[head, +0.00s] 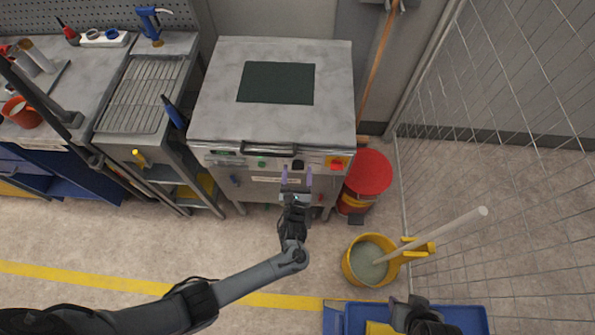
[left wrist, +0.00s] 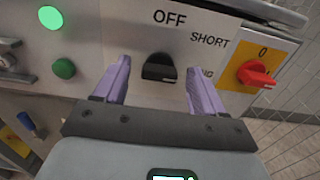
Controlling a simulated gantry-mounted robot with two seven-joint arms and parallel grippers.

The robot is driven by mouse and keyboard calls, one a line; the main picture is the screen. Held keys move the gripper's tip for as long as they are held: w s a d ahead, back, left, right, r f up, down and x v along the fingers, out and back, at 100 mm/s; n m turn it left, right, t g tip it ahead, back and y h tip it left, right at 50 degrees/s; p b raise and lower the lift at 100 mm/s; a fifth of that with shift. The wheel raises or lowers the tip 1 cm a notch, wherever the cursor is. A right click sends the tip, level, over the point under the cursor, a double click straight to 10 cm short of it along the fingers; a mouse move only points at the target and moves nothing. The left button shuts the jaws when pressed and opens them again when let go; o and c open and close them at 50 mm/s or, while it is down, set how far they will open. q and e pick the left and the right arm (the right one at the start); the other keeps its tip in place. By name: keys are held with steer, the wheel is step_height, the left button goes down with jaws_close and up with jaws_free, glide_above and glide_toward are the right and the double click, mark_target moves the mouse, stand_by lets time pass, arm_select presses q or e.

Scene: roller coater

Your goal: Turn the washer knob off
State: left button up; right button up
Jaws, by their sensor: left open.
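The black washer knob (left wrist: 159,68) is on the machine's front panel, below the printed word OFF, with SHORT to its upper right and a partly hidden label at its lower right. Its bar looks roughly crosswise in the left wrist view; which label it points to is unclear. The knob also shows in the head view (head: 298,164). My left gripper (head: 297,176) is open, its two purple fingers on either side of the knob with gaps, not gripping it. My right gripper (head: 415,312) is a dark shape at the bottom edge, its fingers unclear.
A red switch (left wrist: 258,74) on a yellow plate is right of the knob. A green button (left wrist: 64,68) and green light (left wrist: 50,17) are left. A red bucket (head: 368,174) and yellow mop bucket (head: 359,270) stand right of the machine (head: 215,100).

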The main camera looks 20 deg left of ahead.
arm_select(q)
steer(key=shift+w+a, duration=0.15)
steer(key=shift+w, duration=0.3)
arm_select(e)
steer(key=shift+d+f, duration=0.1)
steer(key=shift+d, duration=0.05)
arm_select(q)
steer(key=c, duration=1.1)
steer(key=shift+o, duration=0.2)
arm_select(e)
steer(key=shift+w, duration=0.1)
